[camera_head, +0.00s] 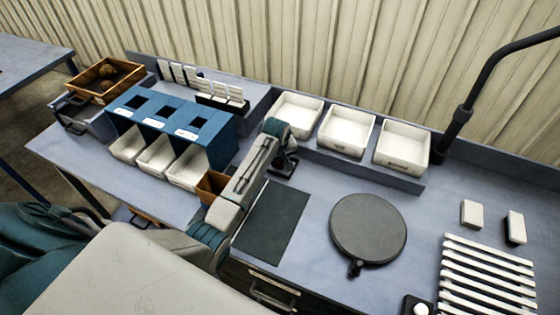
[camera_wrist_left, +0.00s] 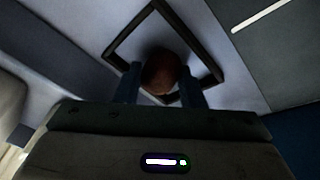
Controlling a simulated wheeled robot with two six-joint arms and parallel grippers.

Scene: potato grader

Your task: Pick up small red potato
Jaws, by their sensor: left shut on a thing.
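A small reddish-brown potato (camera_wrist_left: 159,73) shows between the two blue fingers of my left gripper (camera_wrist_left: 160,84) in the left wrist view. The gripper is shut on it. The potato appears within the outline of a black square frame (camera_wrist_left: 196,40); I cannot tell whether it touches the frame or the surface below. In the head view my left gripper (camera_head: 284,160) points down just in front of the white bins, and its own wrist hides the potato. The black frame (camera_head: 288,173) shows partly beneath it. My right gripper is not in view.
White bins (camera_head: 346,133) stand in a row at the back. A blue sorter (camera_head: 172,120) with white trays is left of the arm. A dark mat (camera_head: 272,222), a round grey plate (camera_head: 368,229) and a slatted rack (camera_head: 488,275) lie in front. A wooden crate (camera_head: 105,80) is far left.

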